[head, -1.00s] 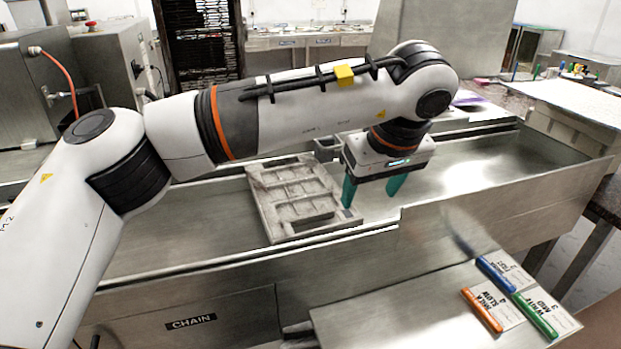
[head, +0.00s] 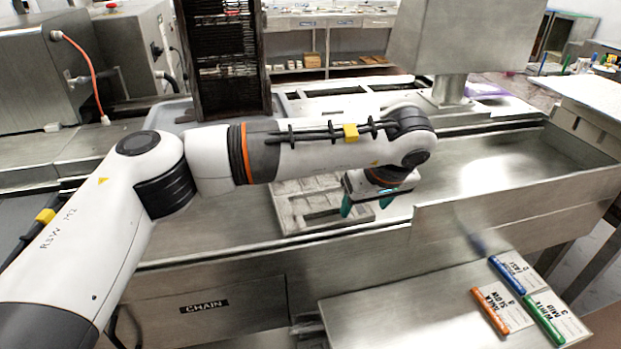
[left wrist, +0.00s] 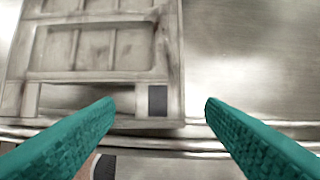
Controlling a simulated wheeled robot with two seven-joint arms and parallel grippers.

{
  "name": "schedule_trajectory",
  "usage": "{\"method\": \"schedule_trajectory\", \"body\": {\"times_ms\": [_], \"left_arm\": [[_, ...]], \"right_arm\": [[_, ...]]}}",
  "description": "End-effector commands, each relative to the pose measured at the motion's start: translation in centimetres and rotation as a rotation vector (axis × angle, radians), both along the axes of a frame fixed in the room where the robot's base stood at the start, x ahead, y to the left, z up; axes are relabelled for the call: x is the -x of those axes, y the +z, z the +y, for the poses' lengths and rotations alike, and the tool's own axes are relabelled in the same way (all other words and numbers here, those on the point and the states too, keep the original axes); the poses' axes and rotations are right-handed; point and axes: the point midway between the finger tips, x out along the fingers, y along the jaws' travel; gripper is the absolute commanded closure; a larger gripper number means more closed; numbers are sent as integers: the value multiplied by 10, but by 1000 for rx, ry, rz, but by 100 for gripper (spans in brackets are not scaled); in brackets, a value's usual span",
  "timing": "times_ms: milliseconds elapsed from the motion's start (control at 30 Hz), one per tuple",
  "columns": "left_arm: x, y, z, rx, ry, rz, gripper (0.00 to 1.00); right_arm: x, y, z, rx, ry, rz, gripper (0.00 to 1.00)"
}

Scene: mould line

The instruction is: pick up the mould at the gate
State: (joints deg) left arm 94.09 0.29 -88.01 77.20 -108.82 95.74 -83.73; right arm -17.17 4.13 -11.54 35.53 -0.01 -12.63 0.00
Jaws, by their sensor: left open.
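The mould (head: 308,200) is a grey, stained tray with rectangular recesses. It lies on the metal trough bed in the middle of the head view, partly hidden behind my left arm. My left gripper (head: 365,205) is at the mould's right front corner, with its green fingers apart and empty. In the left wrist view the mould (left wrist: 95,48) fills the upper left, with a dark square patch (left wrist: 157,100) near its corner. The two fingers (left wrist: 160,112) stand open on either side of that corner area; I cannot tell their height above it. My right gripper is out of view.
A low metal wall (head: 500,197) runs along the trough's front right. A front shelf (head: 410,310) holds orange (head: 490,312), blue (head: 506,275) and green (head: 538,318) markers with cards. A dark rack (head: 222,60) stands behind. The trough bed right of the gripper is clear.

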Motion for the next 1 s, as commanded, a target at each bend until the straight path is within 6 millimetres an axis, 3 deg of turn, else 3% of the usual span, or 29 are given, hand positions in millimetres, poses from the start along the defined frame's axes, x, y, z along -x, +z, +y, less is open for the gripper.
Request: {"method": "schedule_trajectory", "body": {"times_ms": [200,433,767,1000], "left_arm": [[-8,-19,3,0,0,0,36],[-8,-20,3,1,0,-1,38],[-8,-20,3,1,0,0,92],[-8,-18,3,1,-1,-3,93]], "right_arm": [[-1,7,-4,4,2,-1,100],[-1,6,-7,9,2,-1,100],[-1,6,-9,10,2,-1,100],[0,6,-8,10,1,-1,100]]}}
